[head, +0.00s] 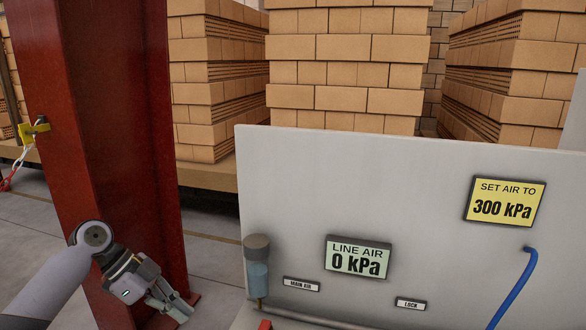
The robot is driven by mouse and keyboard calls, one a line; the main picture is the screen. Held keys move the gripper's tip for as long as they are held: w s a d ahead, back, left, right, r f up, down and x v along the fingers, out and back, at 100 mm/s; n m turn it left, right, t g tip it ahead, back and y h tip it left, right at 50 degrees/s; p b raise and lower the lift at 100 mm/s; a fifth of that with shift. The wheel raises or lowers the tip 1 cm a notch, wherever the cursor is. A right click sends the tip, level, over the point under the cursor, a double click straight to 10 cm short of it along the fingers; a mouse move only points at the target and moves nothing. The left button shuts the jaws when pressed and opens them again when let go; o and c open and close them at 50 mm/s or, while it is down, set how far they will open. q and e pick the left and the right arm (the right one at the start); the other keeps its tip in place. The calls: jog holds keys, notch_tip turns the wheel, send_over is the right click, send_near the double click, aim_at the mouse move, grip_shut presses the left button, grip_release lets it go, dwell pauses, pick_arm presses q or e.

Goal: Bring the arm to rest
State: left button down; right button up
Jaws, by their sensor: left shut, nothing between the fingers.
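My left arm comes in from the lower left. My left gripper (174,306) is at the bottom of the head view, pointing down and to the right. It is shut and empty, in front of the foot of the red steel column and left of the grey panel. My right gripper is not in view.
The grey panel (290,190) carries a LINE AIR display (358,258) reading 0 kPa and a yellow SET AIR TO 300 kPa sign (504,201). A blue hose (516,288) hangs at right. The red column (105,120) stands close by my arm. Brick stacks (345,75) fill the back.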

pick_arm(q)
notch_tip(320, 180, down, 21)
jog(key=w+a+n+t+y, duration=0.1)
jog(key=w+n+t+y, duration=0.1)
jog(key=n, duration=0.5)
jog(key=s+a+f+n+y, duration=0.1)
jog(key=s+f+n+y, duration=0.3)
jog(key=f, duration=0.7)
jog(key=s+a+f+n+h, duration=0.1)
jog(key=s+a+f, duration=0.1)
jog(key=s+f, duration=0.7)
jog(key=s+f+n+y, duration=0.2)
jog(key=s+f, duration=1.1)
jog(key=f, duration=0.1)
jog(key=s+d+f, duration=0.1)
jog(key=s+f, duration=0.1)
jog(key=s, duration=0.6)
jog(key=s+d+f, duration=0.2)
jog(key=s, duration=0.6)
jog(key=s+d+f+g, duration=0.1)
jog(key=s+d+f, duration=0.1)
jog(key=s, duration=0.6)
jog(key=shift+s+f+n+y, duration=0.15)
jog(key=shift+f+n+y, duration=0.25)
